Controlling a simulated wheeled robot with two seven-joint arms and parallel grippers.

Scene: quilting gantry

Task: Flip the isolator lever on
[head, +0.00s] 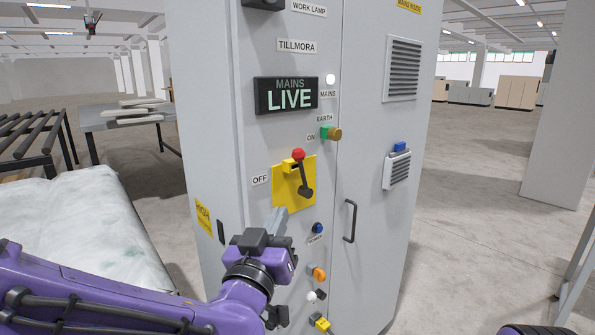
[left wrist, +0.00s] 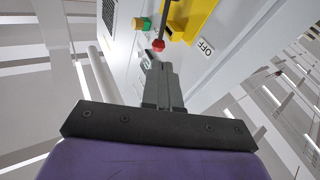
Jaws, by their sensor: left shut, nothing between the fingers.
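The isolator lever (head: 303,178) is a dark bar with a red knob (head: 298,155), on a yellow plate (head: 281,196) on the grey cabinet. It points up towards the ON label (head: 311,138); the OFF label (head: 260,180) is left of the plate. The display (head: 286,95) reads MAINS LIVE. My left gripper (head: 276,219) is shut and empty, at the plate's lower left edge in the head view. In the left wrist view its fingertips (left wrist: 150,64) are just short of the red knob (left wrist: 158,45); the exact gap is unclear. My right gripper is out of view.
A green and yellow EARTH knob (head: 331,133) sits above the lever. A blue button (head: 318,228), an orange knob (head: 318,273) and a black door handle (head: 350,221) are lower down. A white-covered table (head: 75,225) stands left of the cabinet; open floor lies right.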

